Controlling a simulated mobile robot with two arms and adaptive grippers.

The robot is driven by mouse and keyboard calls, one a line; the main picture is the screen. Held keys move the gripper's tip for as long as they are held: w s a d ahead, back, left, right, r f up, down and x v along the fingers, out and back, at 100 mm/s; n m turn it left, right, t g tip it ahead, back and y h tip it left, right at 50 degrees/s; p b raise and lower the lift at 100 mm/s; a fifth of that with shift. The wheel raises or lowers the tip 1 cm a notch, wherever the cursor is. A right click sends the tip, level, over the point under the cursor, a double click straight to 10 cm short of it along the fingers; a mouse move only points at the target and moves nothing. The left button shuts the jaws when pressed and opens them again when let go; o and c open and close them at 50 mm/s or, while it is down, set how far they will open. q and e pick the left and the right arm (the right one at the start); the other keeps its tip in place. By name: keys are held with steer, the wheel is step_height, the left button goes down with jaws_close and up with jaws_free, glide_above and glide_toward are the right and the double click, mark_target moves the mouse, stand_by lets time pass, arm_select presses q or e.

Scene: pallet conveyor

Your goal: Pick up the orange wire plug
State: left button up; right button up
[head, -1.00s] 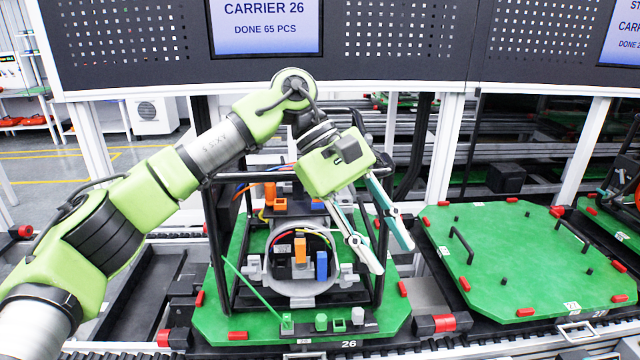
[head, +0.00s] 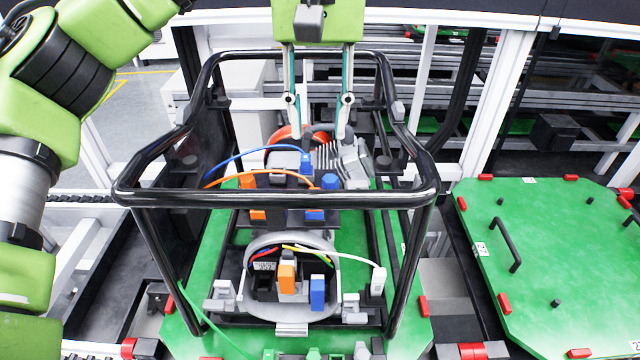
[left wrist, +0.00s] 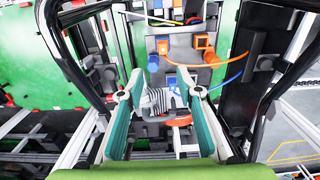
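An orange plug (head: 248,182) sits in the rear connector block inside the black tubular frame, left of a blue plug (head: 330,182). An orange wire arcs across that block. In the left wrist view the orange plug (left wrist: 210,57) is right of centre, beyond the fingertips. Another orange plug (head: 287,278) and a blue one (head: 318,292) stand upright in the front round housing. My left gripper (head: 319,136) points down over the rear of the frame, open and empty, fingers apart; it also shows in the left wrist view (left wrist: 159,73). My right gripper is not in view.
The black tubular frame (head: 280,200) surrounds the plugs and rises in front of the connector block. A blue wire (head: 240,154) arcs behind the orange one. A grey ribbed motor-like part lies below the gripper. A second green pallet (head: 555,250) is at the right.

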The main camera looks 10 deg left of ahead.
arm_select(q)
steer(key=f, duration=0.4)
steer(key=s+f, duration=0.1)
steer(key=f, duration=0.2)
steer(key=shift+a+f+p, duration=0.15)
steer(key=shift+f+p, duration=0.5)
steer(key=shift+f, duration=0.25)
step_height(320, 180, down, 3)
steer(key=shift+s+a+f+p, duration=0.15)
steer(key=shift+f+p, duration=0.05)
steer(key=shift+p, duration=0.5)
steer(key=shift+f, duration=0.3)
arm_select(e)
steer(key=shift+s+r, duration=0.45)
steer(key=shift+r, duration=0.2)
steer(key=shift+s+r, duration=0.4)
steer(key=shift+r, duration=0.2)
arm_select(q)
jaws_close()
